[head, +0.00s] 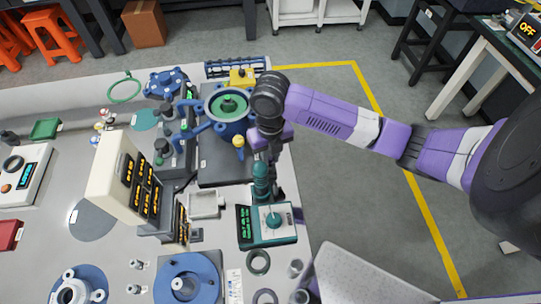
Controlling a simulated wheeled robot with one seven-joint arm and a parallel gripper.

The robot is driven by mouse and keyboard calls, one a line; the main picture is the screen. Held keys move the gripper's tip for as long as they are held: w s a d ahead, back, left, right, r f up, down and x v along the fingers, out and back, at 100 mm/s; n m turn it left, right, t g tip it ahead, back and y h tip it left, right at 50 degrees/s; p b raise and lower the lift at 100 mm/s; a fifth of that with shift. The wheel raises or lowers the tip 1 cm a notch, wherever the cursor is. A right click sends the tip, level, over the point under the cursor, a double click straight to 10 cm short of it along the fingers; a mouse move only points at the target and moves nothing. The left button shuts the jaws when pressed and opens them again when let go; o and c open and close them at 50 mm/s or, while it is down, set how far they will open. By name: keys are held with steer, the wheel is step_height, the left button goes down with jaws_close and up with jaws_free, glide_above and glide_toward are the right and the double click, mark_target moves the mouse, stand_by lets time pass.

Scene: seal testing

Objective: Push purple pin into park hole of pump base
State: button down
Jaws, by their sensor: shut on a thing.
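The pump base is the dark plate (212,176) at the table's right side, carrying a blue round pump body (230,122) with a green centre. My gripper (264,172) points down at the right edge of this plate. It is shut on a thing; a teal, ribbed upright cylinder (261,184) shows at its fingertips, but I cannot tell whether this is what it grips. I cannot pick out the purple pin or the park hole; purple parts of my wrist cover that spot.
A cream display panel (112,172) stands left of the plate. A yellow-topped knob (239,142) is close to my wrist. Below lie a dark ring (258,262) and a blue disc (187,281). Bare floor lies right of the table, inside a yellow line (425,215).

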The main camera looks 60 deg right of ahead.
steer(key=shift+f+b, duration=1)
steer(key=shift+b, duration=0.15)
stand_by(1.5)
steer(key=c, duration=1.2)
jaws_free()
steer(key=shift+c, duration=0.2)
step_height(320, 180, up, 9)
steer(key=p, duration=0.6)
